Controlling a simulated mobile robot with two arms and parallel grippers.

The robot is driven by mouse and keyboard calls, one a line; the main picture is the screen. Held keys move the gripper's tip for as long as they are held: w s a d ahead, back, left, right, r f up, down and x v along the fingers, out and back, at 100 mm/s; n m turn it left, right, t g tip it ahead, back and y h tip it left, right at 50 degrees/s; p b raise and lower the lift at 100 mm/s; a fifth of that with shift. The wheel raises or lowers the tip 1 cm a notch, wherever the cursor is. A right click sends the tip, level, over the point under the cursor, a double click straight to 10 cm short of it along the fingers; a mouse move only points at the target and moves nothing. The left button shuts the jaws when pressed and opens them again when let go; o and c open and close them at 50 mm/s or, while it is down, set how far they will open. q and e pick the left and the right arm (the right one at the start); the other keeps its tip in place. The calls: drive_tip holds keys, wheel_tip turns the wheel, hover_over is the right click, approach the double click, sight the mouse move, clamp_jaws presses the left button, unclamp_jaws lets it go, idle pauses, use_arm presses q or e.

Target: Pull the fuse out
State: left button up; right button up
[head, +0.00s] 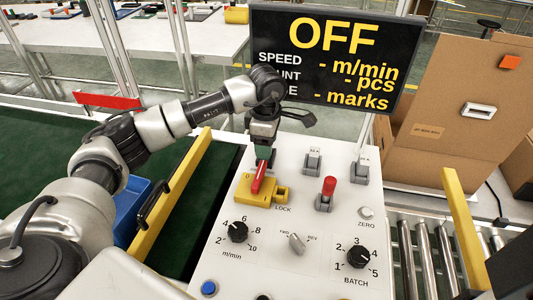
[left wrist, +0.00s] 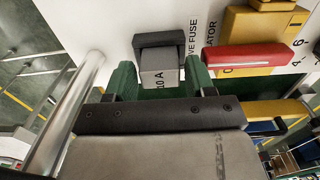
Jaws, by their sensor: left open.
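A light grey fuse (left wrist: 158,68) marked "10 A" sits in a dark holder (left wrist: 160,40) on the white panel, beside lettering that ends in "VE FUSE". My left gripper (head: 264,154) is over the upper left of the panel. In the left wrist view its green fingertips stand open on either side of the fuse, with a small gap visible on the left; contact on the right is unclear. In the head view the gripper hides this fuse.
A red isolator handle (head: 259,177) on a yellow base (head: 250,190) is close beside the gripper. Two other grey holders (head: 312,161) (head: 362,168) and a red-topped lever (head: 327,190) stand to the right. A black screen (head: 335,57) reading "OFF" rises behind.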

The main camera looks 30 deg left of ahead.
use_arm(q)
drive_tip(key=shift+c, duration=0.4)
drive_tip(key=c, duration=0.8)
drive_tip(key=shift+r+p, duration=0.7)
drive_tip(key=shift+r, duration=0.5)
drive_tip(key=shift+r+p, duration=0.8)
drive_tip(key=shift+r, duration=0.55)
drive_tip(key=shift+r+p, duration=0.85)
drive_tip(key=shift+r, duration=0.65)
